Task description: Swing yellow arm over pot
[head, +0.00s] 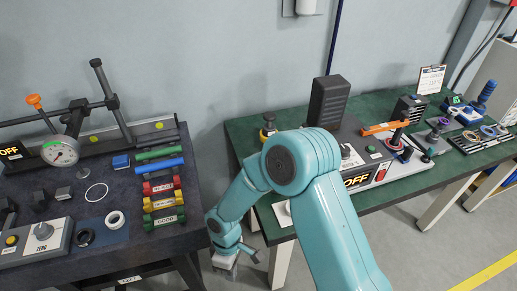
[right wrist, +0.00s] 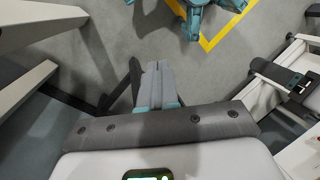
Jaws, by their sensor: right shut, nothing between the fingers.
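An orange-yellow bar (head: 385,127), which looks like the yellow arm, sits on the tester on the green-topped bench, right of the tall black block. Small dark round parts (head: 403,153) stand just in front of its right end; I cannot tell whether one of them is the pot. My right gripper (head: 228,264) hangs low between the two benches, well to the left of the bar and apart from it. In the right wrist view its fingers (right wrist: 156,82) are together, with nothing between them. My left gripper is not in view.
A dark bench (head: 90,262) with a dial gauge (head: 60,152), colored blocks and rings stands at left. A tall black block (head: 328,101) stands on the green bench (head: 243,133). My right arm hides part of that bench's front. The floor at right is clear.

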